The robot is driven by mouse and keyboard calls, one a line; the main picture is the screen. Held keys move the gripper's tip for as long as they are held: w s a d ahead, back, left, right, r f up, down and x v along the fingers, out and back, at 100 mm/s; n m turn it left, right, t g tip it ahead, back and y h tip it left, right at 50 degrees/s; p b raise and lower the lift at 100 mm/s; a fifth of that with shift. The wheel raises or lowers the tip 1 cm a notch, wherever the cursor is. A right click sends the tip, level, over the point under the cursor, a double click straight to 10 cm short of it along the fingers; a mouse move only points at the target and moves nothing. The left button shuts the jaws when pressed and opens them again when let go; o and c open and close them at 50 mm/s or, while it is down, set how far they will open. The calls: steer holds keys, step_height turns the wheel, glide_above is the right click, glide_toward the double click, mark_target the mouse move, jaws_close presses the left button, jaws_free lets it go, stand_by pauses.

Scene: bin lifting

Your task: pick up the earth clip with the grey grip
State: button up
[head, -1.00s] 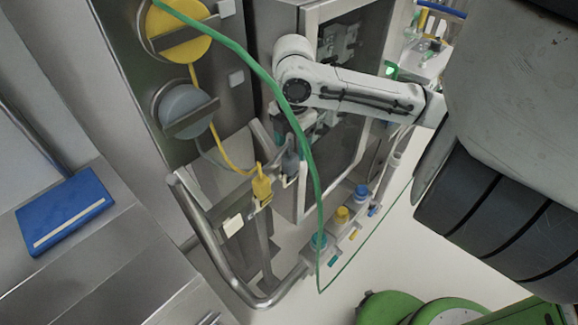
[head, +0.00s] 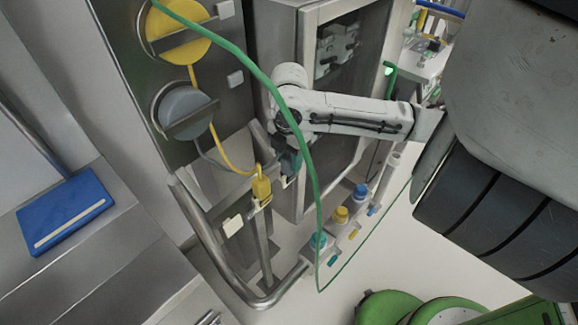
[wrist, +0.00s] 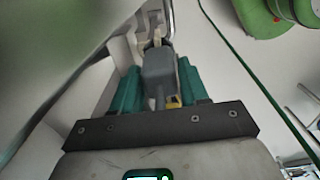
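The earth clip with the grey grip (wrist: 159,72) stands between my gripper's two teal fingers in the wrist view, its jaw end pointing to the top of the picture. My gripper (wrist: 160,85) has one finger close along each side of the grip. Whether both fingers press on it I cannot tell. In the head view my gripper (head: 289,160) is at the rail, just right of the yellow clip (head: 262,187), and largely hides the grey clip. The grey cable reel (head: 186,110) is on the steel panel above.
A yellow reel (head: 178,32) sits above the grey one, with a yellow cable down to its clip. A green cable (head: 296,115) hangs across in front of my arm. A bent steel rail (head: 215,250) runs below. A steel cabinet (head: 303,60) stands behind my arm.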

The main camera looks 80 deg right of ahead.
jaws_close()
steer(key=shift+r, duration=0.1)
steer(key=shift+r, duration=0.55)
steer(key=s+d+r+b, duration=0.2)
steer(key=s+r, duration=0.9)
steer(key=s, duration=0.2)
steer(key=shift+s+d+r, duration=0.15)
steer(key=shift+s+r, duration=0.25)
